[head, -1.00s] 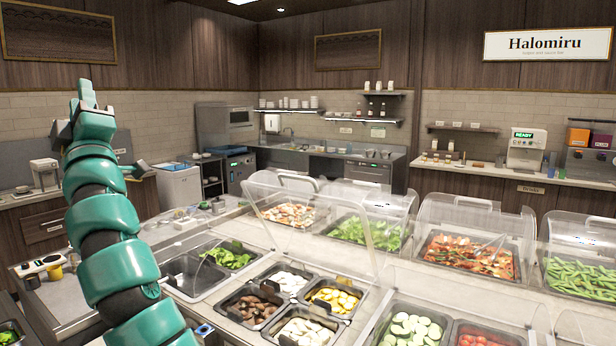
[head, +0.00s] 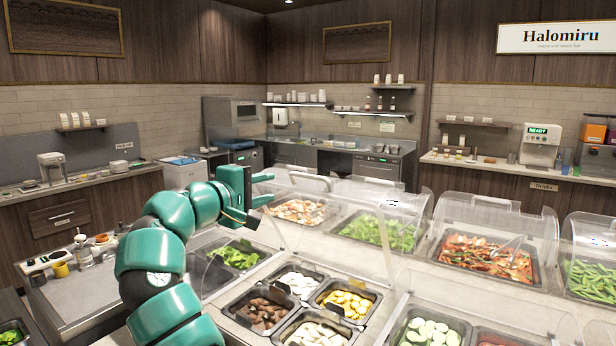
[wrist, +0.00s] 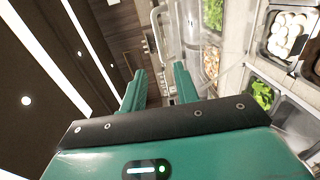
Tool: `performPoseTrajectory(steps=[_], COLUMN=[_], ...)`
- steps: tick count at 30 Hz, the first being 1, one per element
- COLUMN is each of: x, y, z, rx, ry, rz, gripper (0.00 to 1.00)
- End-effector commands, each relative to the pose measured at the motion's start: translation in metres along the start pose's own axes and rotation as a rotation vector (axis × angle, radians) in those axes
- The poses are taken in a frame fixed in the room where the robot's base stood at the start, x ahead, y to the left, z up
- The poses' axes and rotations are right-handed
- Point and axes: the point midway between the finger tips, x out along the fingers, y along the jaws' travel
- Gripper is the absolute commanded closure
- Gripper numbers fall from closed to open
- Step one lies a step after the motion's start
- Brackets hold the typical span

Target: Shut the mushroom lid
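My gripper (head: 263,189) is open and empty in the head view, raised above the counter behind the small pans, fingers pointing right. Its two parted fingers also show in the wrist view (wrist: 160,88). A pan of brown pieces (head: 262,311), possibly mushrooms, sits in the front group, below and right of my gripper. A pan of pale slices (head: 311,336) beside it could also be mushrooms; I cannot tell which. I cannot make out a separate mushroom lid. Clear covers (head: 490,215) stand over the back row of pans.
Pans of white pieces (head: 300,282), yellow slices (head: 347,303) and green leaves (head: 236,257) sit near the brown pieces. A transparent guard panel (head: 340,235) rises between the front and back rows. A yellow cup (head: 60,269) stands on the left counter.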

Motion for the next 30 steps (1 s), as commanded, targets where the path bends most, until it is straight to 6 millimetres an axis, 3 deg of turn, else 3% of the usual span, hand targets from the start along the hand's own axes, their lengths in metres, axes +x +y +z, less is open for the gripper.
performPoseTrajectory(steps=[21, 30], x=[0.136, 0.161], y=[0.005, 0.002], z=[0.001, 0.000], rx=[0.001, 0.001], ry=[-0.002, 0.001], rz=[0.001, 0.002], gripper=[0.69, 0.69])
